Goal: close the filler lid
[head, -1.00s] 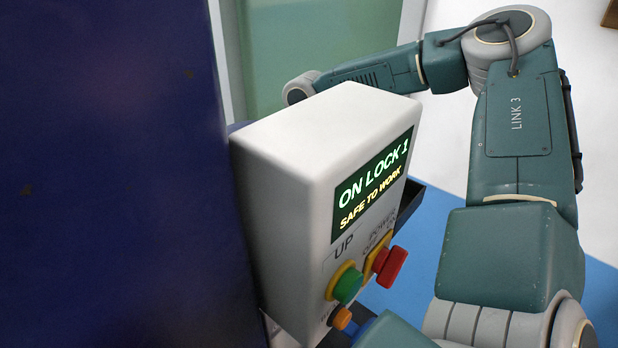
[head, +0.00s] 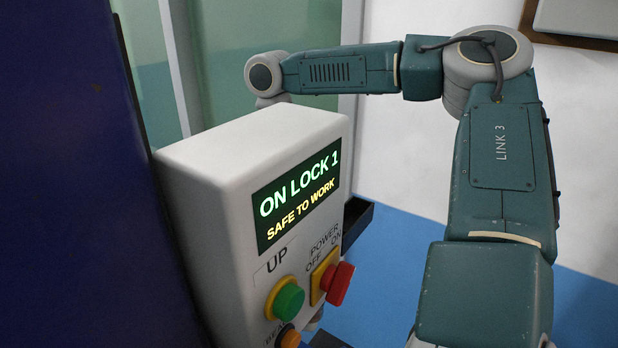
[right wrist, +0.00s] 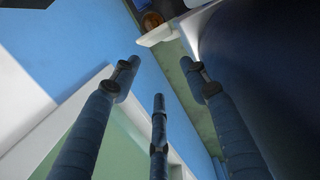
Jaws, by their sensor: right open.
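In the right wrist view my right gripper (right wrist: 160,72) is open, its three dark blue fingers spread with nothing between them. Past the fingertips, at the top, is a dark box-like part with a round amber-brown spot (right wrist: 151,20). A small pale flap-like piece (right wrist: 157,36) lies just below it. I cannot tell for sure whether either is the filler or its lid. In the head view the right gripper is hidden; my right arm reaches behind the white control box (head: 240,150). My left gripper is in neither view.
The control box carries a green button (head: 288,299), a red knob (head: 339,284) and an orange button (head: 289,338). Its screen reads "ON LOCK 1, SAFE TO WORK". A dark blue post (head: 80,200) stands at left, a black tray (head: 357,222) behind the box. Blue floor (head: 385,270) lies beyond.

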